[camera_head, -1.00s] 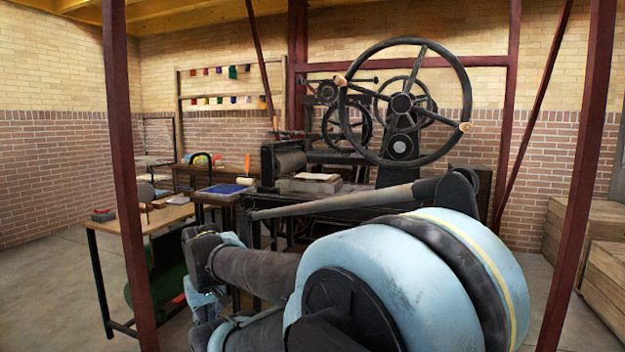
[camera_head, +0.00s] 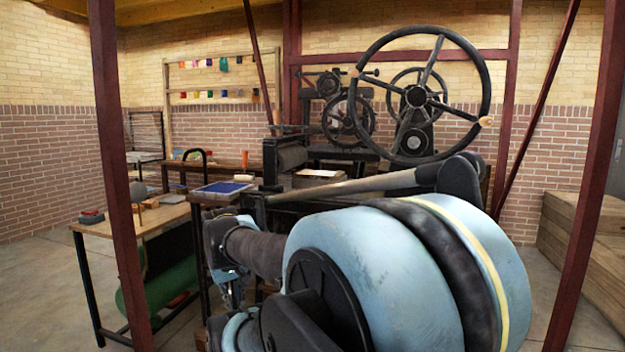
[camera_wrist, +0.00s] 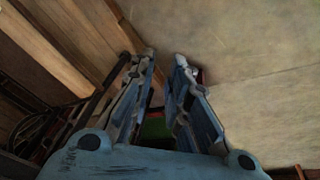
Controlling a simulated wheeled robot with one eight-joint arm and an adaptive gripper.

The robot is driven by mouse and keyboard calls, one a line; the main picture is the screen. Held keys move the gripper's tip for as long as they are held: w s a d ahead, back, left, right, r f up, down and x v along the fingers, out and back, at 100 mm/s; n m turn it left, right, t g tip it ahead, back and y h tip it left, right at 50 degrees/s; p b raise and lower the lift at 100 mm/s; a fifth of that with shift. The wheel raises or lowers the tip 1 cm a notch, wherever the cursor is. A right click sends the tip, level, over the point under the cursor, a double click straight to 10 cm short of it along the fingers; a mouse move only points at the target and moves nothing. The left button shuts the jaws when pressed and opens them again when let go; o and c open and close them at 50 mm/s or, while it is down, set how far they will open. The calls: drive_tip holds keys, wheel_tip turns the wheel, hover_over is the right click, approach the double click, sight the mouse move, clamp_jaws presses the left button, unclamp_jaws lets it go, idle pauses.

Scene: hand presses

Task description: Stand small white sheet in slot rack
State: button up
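In the wrist view, my gripper (camera_wrist: 164,56) has its two blue fingers apart, with nothing seen between the tips. In the head view only part of my gripper (camera_head: 232,290) shows, hanging low behind my arm near the press table. I cannot pick out a single small white sheet. A stack of pale sheets (camera_head: 318,174) lies on the press bed, beyond my arm. A dark frame with shelves (camera_head: 146,135) stands against the back left wall; I cannot tell whether it is the slot rack.
A wooden table (camera_head: 150,216) with small items stands at left, a green cylinder (camera_head: 170,283) beneath it. A blue inked tray (camera_head: 222,188) sits left of the big-wheeled press (camera_head: 417,97). Red posts (camera_head: 122,190) frame both sides. Wooden crates (camera_head: 572,235) stand at right.

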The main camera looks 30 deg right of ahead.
drive_tip(key=w+d+r+n+t+h, duration=0.15)
drive_tip(key=w+d+r+h, duration=0.25)
drive_tip(key=w+d+r, duration=0.5)
drive_tip(key=w+d+r+n+t+h, duration=0.1)
drive_tip(key=w+d+r+t+h, duration=0.3)
drive_tip(key=w+d, duration=0.85)
drive_tip(key=w+d+r+n+t+h, duration=0.15)
drive_tip(key=w+d+r+h, duration=0.25)
drive_tip(key=w+d+r, duration=0.75)
drive_tip(key=n+t, duration=0.1)
drive_tip(key=n, duration=0.3)
approach(314, 175)
drive_tip(key=shift+s+a+f, duration=0.2)
drive_tip(key=shift+s+a, duration=0.5)
drive_tip(key=shift+w+d+f+t, duration=0.15)
drive_tip(key=shift+w+d+t, duration=0.25)
drive_tip(key=shift+d, duration=0.2)
drive_tip(key=shift+x, duration=4.75)
drive_tip(key=shift+c, duration=0.2)
clamp_jaws()
